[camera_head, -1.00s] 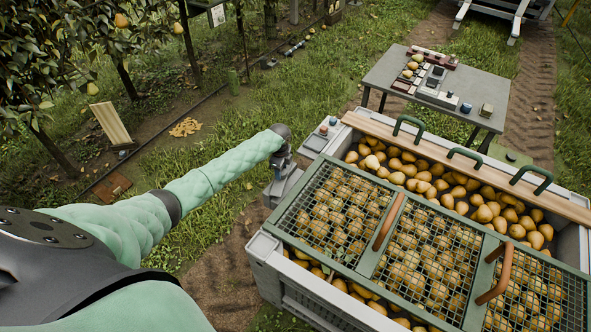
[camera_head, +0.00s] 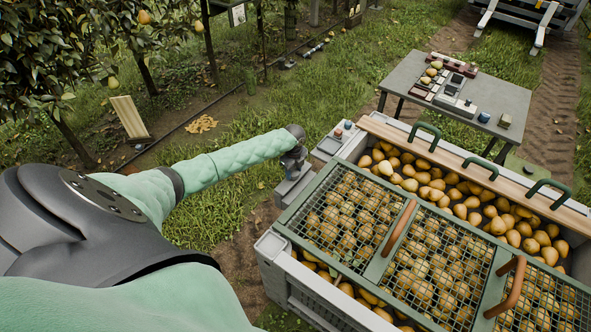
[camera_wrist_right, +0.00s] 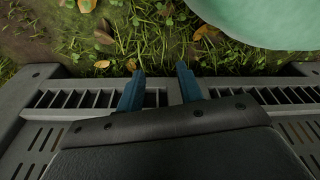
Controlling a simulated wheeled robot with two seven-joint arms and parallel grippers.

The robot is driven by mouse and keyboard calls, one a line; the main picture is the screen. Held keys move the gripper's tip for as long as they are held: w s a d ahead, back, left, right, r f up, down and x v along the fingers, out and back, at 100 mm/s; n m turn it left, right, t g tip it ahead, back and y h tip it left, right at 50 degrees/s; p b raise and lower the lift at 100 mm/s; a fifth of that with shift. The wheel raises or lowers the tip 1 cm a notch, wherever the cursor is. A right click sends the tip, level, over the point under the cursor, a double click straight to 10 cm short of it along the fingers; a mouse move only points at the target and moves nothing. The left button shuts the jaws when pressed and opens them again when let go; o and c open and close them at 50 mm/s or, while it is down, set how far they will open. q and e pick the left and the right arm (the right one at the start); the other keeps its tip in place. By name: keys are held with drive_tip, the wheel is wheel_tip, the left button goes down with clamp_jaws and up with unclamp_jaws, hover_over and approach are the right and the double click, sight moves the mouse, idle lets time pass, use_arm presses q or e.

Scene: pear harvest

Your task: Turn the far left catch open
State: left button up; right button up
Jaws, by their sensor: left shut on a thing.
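In the head view, the large grey bin (camera_head: 273,246) is full of pears under a green-framed mesh lid (camera_head: 377,268). My left gripper (camera_head: 292,178) is outside the bin's left side, toward its far end, pointing down. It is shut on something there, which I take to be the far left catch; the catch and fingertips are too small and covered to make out. In the right wrist view, my right gripper (camera_wrist_right: 159,88) has two blue fingers apart, with nothing between them, above a grey slotted edge (camera_wrist_right: 75,99).
A wooden plank (camera_head: 450,160) with green handles lies along the bin's far side. A small grey box (camera_head: 328,148) stands by the far left corner. A grey table (camera_head: 505,97) with small items stands behind. Grass is open to the left.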

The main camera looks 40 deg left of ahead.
sight(294, 172)
use_arm(q)
drive_tip(key=o, duration=1)
drive_tip(key=shift+c, duration=0.2)
drive_tip(key=o, duration=0.4)
drive_tip(key=shift+c, duration=0.2)
drive_tip(key=shift+o, duration=0.4)
drive_tip(key=shift+r, duration=0.25)
wheel_tip(294, 172, up, 6)
drive_tip(key=shift+f+b, duration=0.2)
drive_tip(key=shift+b, duration=1)
drive_tip(key=shift+r, duration=0.85)
use_arm(e)
drive_tip(key=w+a+r, duration=0.2)
drive_tip(key=w+r, duration=0.1)
drive_tip(key=r, duration=0.1)
drive_tip(key=shift+w+a+r, duration=0.25)
drive_tip(key=shift+a+r, duration=0.05)
drive_tip(key=shift+a, duration=0.05)
